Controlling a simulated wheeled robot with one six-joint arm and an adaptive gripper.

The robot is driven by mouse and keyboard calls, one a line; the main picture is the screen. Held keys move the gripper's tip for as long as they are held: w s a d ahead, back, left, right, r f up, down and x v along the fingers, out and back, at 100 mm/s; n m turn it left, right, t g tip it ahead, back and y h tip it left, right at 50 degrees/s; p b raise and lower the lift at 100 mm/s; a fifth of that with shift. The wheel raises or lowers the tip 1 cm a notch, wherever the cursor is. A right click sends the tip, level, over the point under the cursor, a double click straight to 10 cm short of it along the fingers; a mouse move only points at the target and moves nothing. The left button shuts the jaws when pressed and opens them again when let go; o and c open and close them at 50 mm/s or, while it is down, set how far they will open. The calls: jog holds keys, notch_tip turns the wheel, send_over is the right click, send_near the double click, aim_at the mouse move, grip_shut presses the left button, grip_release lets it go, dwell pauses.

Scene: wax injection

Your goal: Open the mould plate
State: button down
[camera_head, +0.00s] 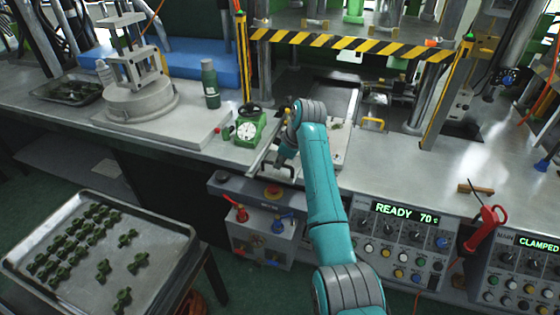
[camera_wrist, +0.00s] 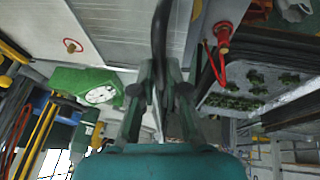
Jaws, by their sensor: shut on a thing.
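The mould plate (camera_head: 342,132) appears as a pale metal plate at the front of the press, partly hidden behind my arm. A yellow handle (camera_head: 373,122) shows at its right side. My gripper (camera_head: 285,162) is at the plate's left front, over the bench edge, and its fingers are mostly hidden by my wrist in the head view. In the wrist view, my gripper (camera_wrist: 160,88) is shut on a dark bar-like handle (camera_wrist: 161,35) that runs up from between the fingers. Whether this handle joins the plate cannot be told.
A green dial gauge (camera_head: 248,128) stands just left of my gripper. A striped guard bar (camera_head: 350,43) crosses the press above. Control panels (camera_head: 405,240) line the bench front. A tray (camera_head: 165,222) of green parts sits at lower left. The right bench top is mostly clear.

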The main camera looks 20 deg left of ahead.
jog(key=shift+s, duration=0.3)
jog(key=c, duration=1.2)
grip_release()
jog(key=shift+r, duration=0.1)
jog(key=v, duration=1.2)
